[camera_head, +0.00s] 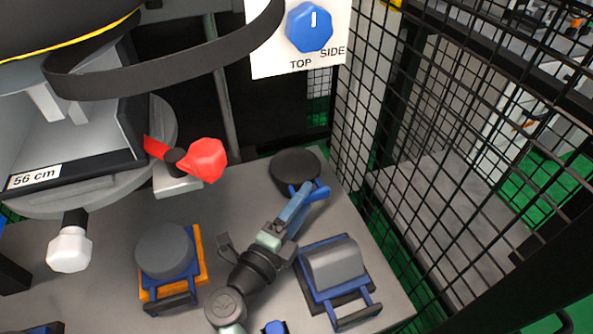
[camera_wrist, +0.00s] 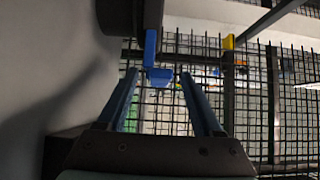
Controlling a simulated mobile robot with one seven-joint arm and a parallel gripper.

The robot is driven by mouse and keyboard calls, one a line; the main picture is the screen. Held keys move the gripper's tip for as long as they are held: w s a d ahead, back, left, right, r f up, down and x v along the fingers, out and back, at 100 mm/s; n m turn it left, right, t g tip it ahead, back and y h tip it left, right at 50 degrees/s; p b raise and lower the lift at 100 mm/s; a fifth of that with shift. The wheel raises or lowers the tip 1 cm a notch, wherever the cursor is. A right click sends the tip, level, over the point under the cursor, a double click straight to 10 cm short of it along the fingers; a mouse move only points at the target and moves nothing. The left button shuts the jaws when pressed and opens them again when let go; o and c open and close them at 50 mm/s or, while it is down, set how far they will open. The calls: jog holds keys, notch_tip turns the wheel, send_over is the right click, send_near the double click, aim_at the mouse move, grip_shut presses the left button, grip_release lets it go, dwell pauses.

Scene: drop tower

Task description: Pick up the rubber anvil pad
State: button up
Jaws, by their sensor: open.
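A black round pad (camera_head: 294,170), which looks like the rubber anvil pad, lies at the back of the grey table in the head view. A blue handle (camera_head: 320,193) sticks out from its near side. My gripper (camera_head: 306,192) reaches toward it from the near side, its fingers close to the handle. In the wrist view the dark pad (camera_wrist: 118,16) is cut off at the top edge. Its blue handle (camera_wrist: 152,42) hangs down to between the tips of my open gripper (camera_wrist: 160,75). I cannot tell whether a finger touches it.
A grey round block on a blue and orange stand (camera_head: 165,250) is left of my arm. A grey curved block on a blue stand (camera_head: 335,265) is close on the right. A red knob (camera_head: 207,160) is at the left. A black mesh fence (camera_head: 365,110) borders the table.

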grip_shut()
jog(key=shift+r, duration=0.1)
dwell(1.2)
